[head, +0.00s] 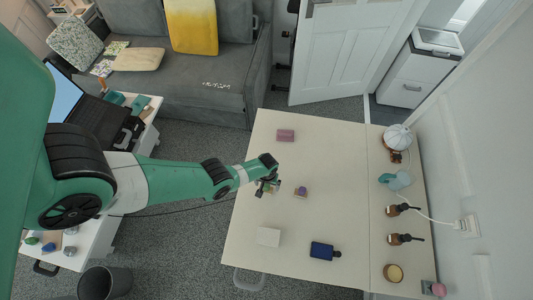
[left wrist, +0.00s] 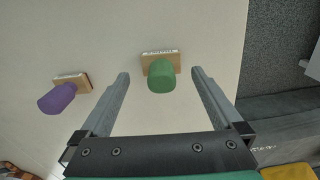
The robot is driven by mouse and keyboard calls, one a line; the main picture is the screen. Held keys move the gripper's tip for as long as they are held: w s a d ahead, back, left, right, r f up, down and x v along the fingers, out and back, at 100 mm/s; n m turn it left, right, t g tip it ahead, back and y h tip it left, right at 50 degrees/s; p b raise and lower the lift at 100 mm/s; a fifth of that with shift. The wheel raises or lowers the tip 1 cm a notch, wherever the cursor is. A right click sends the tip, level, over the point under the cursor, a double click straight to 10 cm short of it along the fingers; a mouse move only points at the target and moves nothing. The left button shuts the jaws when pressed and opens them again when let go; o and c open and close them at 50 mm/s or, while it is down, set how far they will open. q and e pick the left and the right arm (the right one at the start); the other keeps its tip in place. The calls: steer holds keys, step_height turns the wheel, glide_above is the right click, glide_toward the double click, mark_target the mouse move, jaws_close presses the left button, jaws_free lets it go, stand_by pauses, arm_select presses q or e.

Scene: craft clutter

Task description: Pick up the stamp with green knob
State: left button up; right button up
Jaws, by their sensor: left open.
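The stamp with green knob (left wrist: 161,76) stands on the pale table, its green knob on a wooden base. In the left wrist view it lies between the tips of my left gripper (left wrist: 160,74), apart from both fingers. My left gripper is open and empty. In the head view the left gripper (head: 268,186) is over the table's left part and largely hides the green stamp. A stamp with a purple knob (left wrist: 58,97) stands to the left in the wrist view; it also shows in the head view (head: 301,191). My right gripper is not in view.
Brown bottles (head: 404,239), a jar (head: 393,273) and a white ribbed object (head: 397,136) line the right side.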

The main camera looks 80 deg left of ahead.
mark_target(266, 187)
arm_select(q)
step_height(266, 187, down, 4)
steer(key=shift+s+r+b, duration=0.15)
steer(key=shift+r+b, duration=0.05)
steer(key=shift+b, duration=0.8)
steer(key=shift+r, duration=0.15)
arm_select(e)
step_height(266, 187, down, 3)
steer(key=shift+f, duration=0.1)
arm_select(q)
steer(key=c, duration=1.3)
steer(key=shift+c, duration=0.2)
steer(key=shift+r, duration=0.1)
